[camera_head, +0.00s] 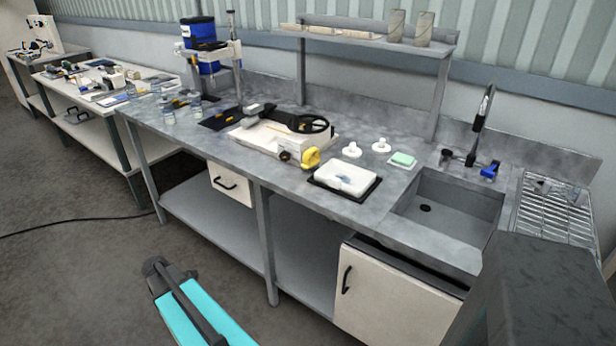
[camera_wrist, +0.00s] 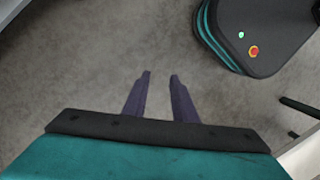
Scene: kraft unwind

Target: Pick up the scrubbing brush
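I cannot make out a scrubbing brush for certain. A small blue object (camera_head: 489,171) stands at the back right rim of the sink (camera_head: 440,205), beside the tap, but it is too small to identify. A green and white sponge-like block (camera_head: 403,160) lies on the counter left of the sink. My gripper (camera_wrist: 160,76) shows in the wrist view with its two dark fingers apart and nothing between them. It points down at bare grey floor, away from the counter. The gripper itself cannot be made out in the head view.
The grey counter (camera_head: 380,210) holds a machine with a black handwheel (camera_head: 312,124), a white box on a dark tray (camera_head: 345,179) and two white round pieces (camera_head: 352,149). A wire rack (camera_head: 550,205) stands right of the sink. A shelf (camera_head: 370,40) rises behind. The floor in front is open.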

